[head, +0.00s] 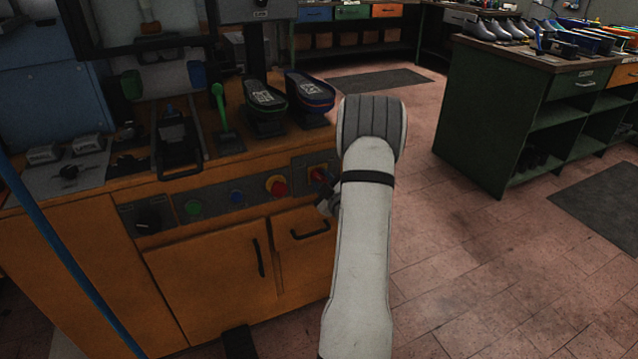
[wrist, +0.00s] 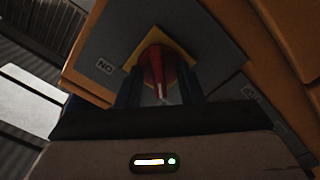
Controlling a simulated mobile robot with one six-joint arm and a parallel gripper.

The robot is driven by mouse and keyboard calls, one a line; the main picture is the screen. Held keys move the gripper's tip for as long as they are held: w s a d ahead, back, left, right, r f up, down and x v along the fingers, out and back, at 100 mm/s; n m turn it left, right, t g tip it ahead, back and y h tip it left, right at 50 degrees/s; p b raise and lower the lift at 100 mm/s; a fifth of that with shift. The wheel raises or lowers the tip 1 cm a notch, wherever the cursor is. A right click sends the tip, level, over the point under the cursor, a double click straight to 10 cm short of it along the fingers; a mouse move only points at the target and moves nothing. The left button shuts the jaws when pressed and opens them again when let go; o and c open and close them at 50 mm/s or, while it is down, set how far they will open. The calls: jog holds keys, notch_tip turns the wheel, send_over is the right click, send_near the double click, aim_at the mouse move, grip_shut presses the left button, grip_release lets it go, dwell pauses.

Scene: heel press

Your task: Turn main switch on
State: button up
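The main switch is a red rotary handle on a yellow plate, at the right end of the machine's grey control strip in the head view (head: 318,174). The red handle (wrist: 158,66) also shows in the wrist view, with a pale mark on its near end. My gripper (wrist: 160,92) has its two dark fingers apart, one on each side of the handle, with narrow gaps visible. An upside-down "ON" label (wrist: 104,66) is left of the yellow plate. In the head view my gripper (head: 326,206) is mostly hidden behind my pale arm, just below the switch.
Left of the switch are a red knob on yellow (head: 277,186), a blue button (head: 238,197), a green button (head: 194,208) and a black knob (head: 148,219). A drawer handle (head: 310,230) juts out below. The floor to the right is open before a green workbench (head: 500,125).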

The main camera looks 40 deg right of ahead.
jog(key=shift+c, duration=0.4)
grip_shut()
jog(key=shift+a, duration=0.5)
jog(key=m+b, duration=0.1)
jog(key=m, duration=0.5)
jog(key=m+b, duration=0.2)
jog(key=m, duration=0.4)
jog(key=m+b, duration=0.1)
jog(key=m, duration=0.4)
jog(key=shift+d+f+m+b, duration=0.2)
jog(key=shift+d+m+b, duration=0.2)
